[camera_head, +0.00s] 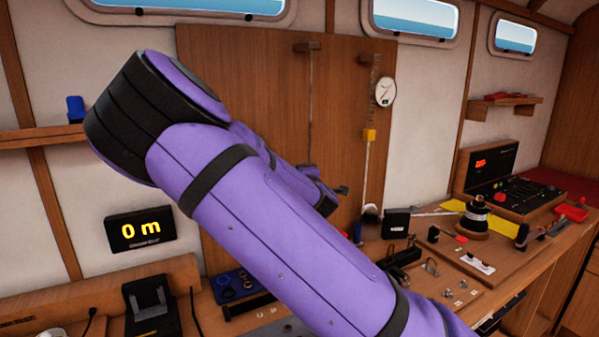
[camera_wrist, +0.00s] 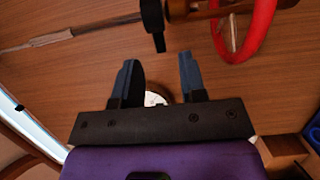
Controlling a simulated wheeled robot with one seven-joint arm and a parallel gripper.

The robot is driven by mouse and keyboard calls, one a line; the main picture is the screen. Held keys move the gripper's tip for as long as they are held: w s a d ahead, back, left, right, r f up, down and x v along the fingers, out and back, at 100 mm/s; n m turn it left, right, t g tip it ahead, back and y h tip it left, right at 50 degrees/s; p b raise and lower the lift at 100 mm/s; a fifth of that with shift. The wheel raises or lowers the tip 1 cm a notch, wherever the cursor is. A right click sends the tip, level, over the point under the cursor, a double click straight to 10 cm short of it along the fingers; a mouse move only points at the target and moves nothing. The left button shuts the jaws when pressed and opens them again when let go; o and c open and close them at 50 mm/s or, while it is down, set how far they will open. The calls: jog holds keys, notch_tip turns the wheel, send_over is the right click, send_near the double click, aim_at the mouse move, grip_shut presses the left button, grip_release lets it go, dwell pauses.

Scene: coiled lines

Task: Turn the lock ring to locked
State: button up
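No part is plainly marked as the lock ring, and I cannot tell which it is. A red ring (camera_wrist: 245,35) shows at the top right of the wrist view, around or beside a rod-like fitting; its upper part is cut off. A black piece (camera_wrist: 153,24) hangs from the fitting at the top middle. In the head view my purple arm hides much of the middle.

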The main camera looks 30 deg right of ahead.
jog(key=shift+x, duration=2.35)
grip_shut()
